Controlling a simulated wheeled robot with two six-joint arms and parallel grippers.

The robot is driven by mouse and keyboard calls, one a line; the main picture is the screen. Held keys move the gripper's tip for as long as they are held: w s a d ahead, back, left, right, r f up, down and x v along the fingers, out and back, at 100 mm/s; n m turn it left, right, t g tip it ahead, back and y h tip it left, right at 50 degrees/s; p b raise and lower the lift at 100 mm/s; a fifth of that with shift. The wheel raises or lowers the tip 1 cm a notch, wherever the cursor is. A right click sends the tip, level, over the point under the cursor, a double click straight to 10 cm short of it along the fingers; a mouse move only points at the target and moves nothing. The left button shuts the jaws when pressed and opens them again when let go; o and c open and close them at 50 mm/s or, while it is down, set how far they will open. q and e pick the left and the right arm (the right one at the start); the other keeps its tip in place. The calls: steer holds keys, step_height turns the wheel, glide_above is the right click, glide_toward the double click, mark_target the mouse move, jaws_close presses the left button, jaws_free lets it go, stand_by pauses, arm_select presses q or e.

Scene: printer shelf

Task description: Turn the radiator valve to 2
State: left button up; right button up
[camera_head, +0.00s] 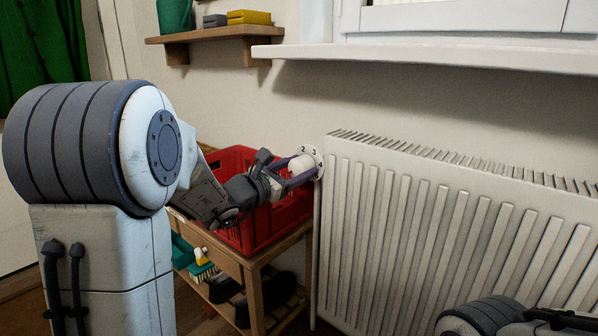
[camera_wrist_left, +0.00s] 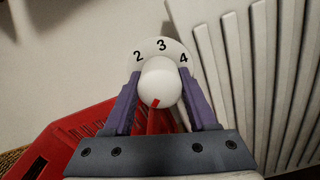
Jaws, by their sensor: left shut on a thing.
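The white round valve knob (camera_wrist_left: 160,78) sits in front of a white dial plate (camera_wrist_left: 165,47) with black 2, 3 and 4 visible, 3 near the top. A red mark shows on the knob's lower near side, pointing down in the left wrist view, away from these numbers. In the head view the knob (camera_head: 301,164) is at the radiator's upper left end. My left gripper (camera_wrist_left: 160,86) is shut on the knob, a purple finger on each side. Its lower part and other numbers are hidden. My right gripper is not in view.
The white ribbed radiator (camera_head: 420,220) stands right of the knob. A red crate (camera_head: 238,160) on a wooden shelf stand (camera_head: 250,268) is close below and left of my left gripper. A white sill (camera_head: 420,57) and wooden wall shelf (camera_head: 205,36) are above.

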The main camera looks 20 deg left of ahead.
arm_select(q)
steer(key=m+b, duration=0.4)
steer(key=b, duration=0.1)
steer(key=m+b, duration=0.1)
steer(key=b, duration=0.2)
steer(key=shift+f+m, duration=0.25)
steer(key=shift+m, duration=0.15)
steer(key=shift+r+m+b, duration=0.1)
steer(key=shift+m+b, duration=0.55)
steer(key=shift+m, duration=0.25)
steer(key=shift+r+m, duration=0.1)
steer(key=shift+m, duration=0.8)
steer(key=m, duration=1.1)
steer(key=shift+m, duration=0.3)
steer(key=o, duration=1.4)
steer(key=shift+c, duration=0.2)
